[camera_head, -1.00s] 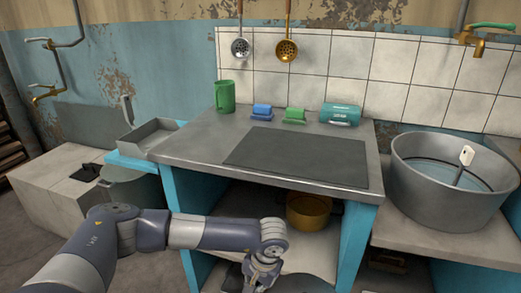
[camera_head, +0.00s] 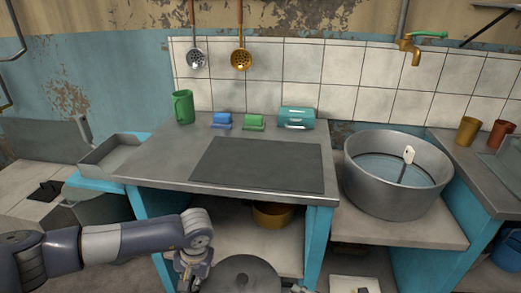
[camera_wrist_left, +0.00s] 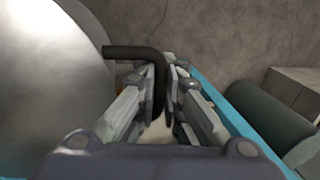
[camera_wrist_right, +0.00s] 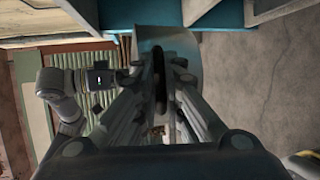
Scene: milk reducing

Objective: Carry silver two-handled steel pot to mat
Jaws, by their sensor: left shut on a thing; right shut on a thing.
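My right gripper (camera_wrist_right: 160,85) is shut on the other dark handle (camera_wrist_right: 158,65), with the pot's grey side (camera_wrist_right: 182,45) beyond. The dark flat mat (camera_head: 258,165) lies bare on the counter, above and beyond the pot.
The grey counter (camera_head: 160,165) has a blue frame and an open shelf with a brass pot (camera_head: 272,215). A green mug (camera_head: 183,107), blue and green small items and a teal box (camera_head: 296,118) stand behind the mat. A large water basin (camera_head: 395,185) stands right.

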